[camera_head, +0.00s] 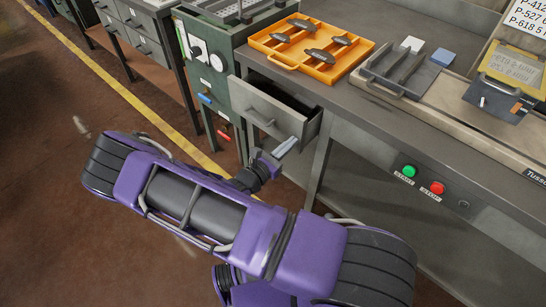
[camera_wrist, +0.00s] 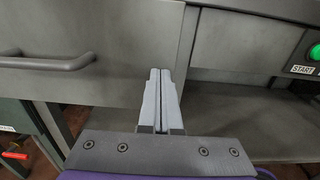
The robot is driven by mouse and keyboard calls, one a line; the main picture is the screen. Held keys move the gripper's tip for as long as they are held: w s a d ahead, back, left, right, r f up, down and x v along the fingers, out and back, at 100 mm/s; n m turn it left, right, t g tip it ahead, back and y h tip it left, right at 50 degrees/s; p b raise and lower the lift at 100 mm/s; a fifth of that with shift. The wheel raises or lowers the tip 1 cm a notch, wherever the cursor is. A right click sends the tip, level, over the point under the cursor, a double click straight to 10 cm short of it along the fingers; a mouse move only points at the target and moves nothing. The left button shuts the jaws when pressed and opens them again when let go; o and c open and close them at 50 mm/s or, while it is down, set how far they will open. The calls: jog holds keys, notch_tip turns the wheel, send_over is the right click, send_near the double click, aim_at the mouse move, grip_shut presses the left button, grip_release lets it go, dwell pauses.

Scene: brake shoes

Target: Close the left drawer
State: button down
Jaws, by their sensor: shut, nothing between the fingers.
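The left drawer (camera_head: 268,114) is a grey drawer under the left end of the workbench. It stands partly open, with a dark gap showing behind its front panel. Its bar handle (camera_wrist: 48,62) shows at the left in the wrist view. My gripper (camera_head: 286,147) is shut and empty, at the right part of the drawer front. In the wrist view its fingertips (camera_wrist: 160,74) point at the front panel near its right edge. I cannot tell whether they touch it.
On the bench (camera_head: 352,107) are an orange tray (camera_head: 272,58) with brake shoes, a grey tray (camera_head: 372,88) and a yellow-and-grey bin (camera_head: 507,92). Green (camera_head: 409,171) and red (camera_head: 437,188) buttons are on the bench front. A green machine (camera_head: 209,60) stands left of the drawer.

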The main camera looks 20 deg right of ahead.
aim_at(309, 125)
jog(key=x, duration=0.9)
jog(key=shift+w+d, duration=0.15)
jog(key=shift+d+r, duration=0.1)
jog(key=shift+w+r, duration=0.1)
